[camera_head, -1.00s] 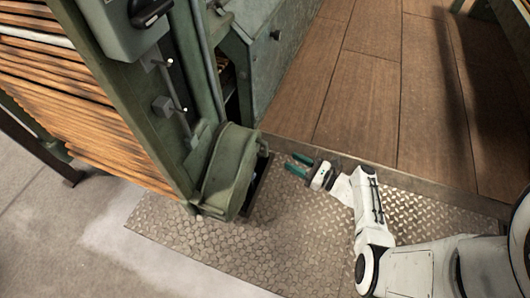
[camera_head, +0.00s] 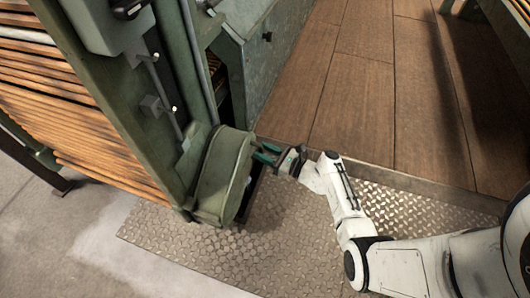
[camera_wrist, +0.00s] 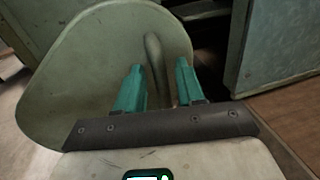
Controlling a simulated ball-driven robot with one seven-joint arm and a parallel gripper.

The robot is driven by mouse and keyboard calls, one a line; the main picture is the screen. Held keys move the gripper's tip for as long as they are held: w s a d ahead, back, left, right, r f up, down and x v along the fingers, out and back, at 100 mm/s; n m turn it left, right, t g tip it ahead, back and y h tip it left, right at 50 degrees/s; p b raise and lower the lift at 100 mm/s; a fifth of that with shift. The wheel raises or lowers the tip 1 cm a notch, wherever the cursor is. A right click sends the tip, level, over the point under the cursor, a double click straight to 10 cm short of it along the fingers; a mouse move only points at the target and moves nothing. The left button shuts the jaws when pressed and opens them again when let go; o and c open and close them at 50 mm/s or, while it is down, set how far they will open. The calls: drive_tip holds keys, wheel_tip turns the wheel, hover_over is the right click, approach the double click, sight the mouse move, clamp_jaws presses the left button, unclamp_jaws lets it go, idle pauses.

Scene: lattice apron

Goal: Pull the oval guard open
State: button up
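The oval guard (camera_head: 222,178) is a dull green rounded cover low on the green machine's corner, left of my gripper in the head view. In the wrist view its flat face (camera_wrist: 85,70) fills the upper left, and a curved bar handle (camera_wrist: 152,55) stands on its right part. My gripper (camera_head: 262,153) is at the guard's right side. Its two teal fingers are apart in the wrist view (camera_wrist: 160,70), with the handle showing between them. I cannot tell whether either finger touches the handle. The guard appears closed against the machine.
The green machine frame (camera_head: 110,90) with orange-brown slats (camera_head: 50,95) rises at the left. A green cabinet (camera_head: 250,60) stands behind the guard; it also shows in the wrist view (camera_wrist: 285,45). Patterned metal plate (camera_head: 290,225) covers the floor in front, with wooden boards (camera_head: 370,80) beyond, both clear.

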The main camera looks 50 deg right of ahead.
drive_tip(key=shift+c, duration=0.5)
clamp_jaws()
